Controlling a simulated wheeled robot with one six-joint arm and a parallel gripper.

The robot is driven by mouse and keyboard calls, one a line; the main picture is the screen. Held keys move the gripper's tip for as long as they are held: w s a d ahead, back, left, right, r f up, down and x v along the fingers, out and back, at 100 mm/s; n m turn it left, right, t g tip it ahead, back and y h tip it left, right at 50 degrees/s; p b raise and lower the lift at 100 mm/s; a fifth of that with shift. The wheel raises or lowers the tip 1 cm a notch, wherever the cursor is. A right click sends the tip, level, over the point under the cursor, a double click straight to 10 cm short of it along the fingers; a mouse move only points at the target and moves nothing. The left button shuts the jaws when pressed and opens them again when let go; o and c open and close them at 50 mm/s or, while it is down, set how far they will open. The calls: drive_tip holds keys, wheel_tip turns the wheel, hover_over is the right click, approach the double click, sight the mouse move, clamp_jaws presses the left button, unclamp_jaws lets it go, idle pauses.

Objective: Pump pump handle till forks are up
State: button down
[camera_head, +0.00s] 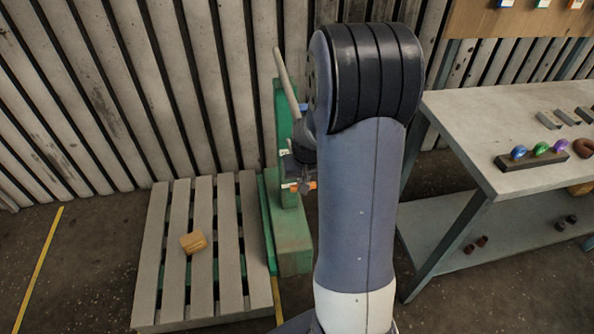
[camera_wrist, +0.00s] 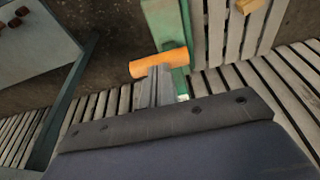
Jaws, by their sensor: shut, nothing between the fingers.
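A green lifter (camera_head: 290,225) stands beside a slatted pallet (camera_head: 230,215), its mast against the wall. Bits of green show between the slats, low near the floor; the forks are mostly hidden. A grey lever (camera_head: 286,85) slants up at the mast's top. An orange cylindrical grip (camera_wrist: 160,62), likely the pump handle's end, lies across my fingertips in the wrist view; a bit of orange shows in the head view (camera_head: 309,185). My gripper (camera_wrist: 157,78) is shut with nothing held, its fingertips at or just beside the grip; contact is unclear. My arm hides part of the lifter.
A small wooden block (camera_head: 193,242) sits on the pallet. A workbench (camera_head: 500,115) with a holder of coloured knobs (camera_head: 532,160) and a lower shelf stands at the right. A slatted wall is close behind. Floor at the left is clear.

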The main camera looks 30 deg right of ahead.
drive_tip(key=s+a+f+b+x, duration=0.1)
drive_tip(key=s+b+x, duration=0.1)
drive_tip(key=b+x, duration=0.65)
drive_tip(key=r+p, duration=1)
drive_tip(key=r, duration=0.1)
drive_tip(key=shift+d+r+p, duration=0.2)
drive_tip(key=shift+r+p, duration=0.15)
drive_tip(key=p+v, duration=0.2)
drive_tip(key=w+p+v, duration=0.1)
drive_tip(key=v, duration=0.1)
drive_tip(key=shift+d+r+p, duration=0.15)
drive_tip(key=shift+r+p, duration=0.2)
drive_tip(key=shift+r, duration=0.2)
drive_tip(key=shift+s+a+b+x, duration=0.1)
drive_tip(key=shift+s+b+x, duration=0.15)
drive_tip(key=shift+b+x, duration=0.7)
drive_tip(key=shift+s+a+b+x, duration=0.1)
drive_tip(key=shift+s+b+x, duration=0.15)
drive_tip(key=shift+b+x, duration=0.75)
drive_tip(key=shift+s+a+b+x, duration=0.1)
drive_tip(key=shift+s+b+x, duration=0.3)
drive_tip(key=shift+x, duration=0.9)
drive_tip(key=shift+w+f, duration=0.15)
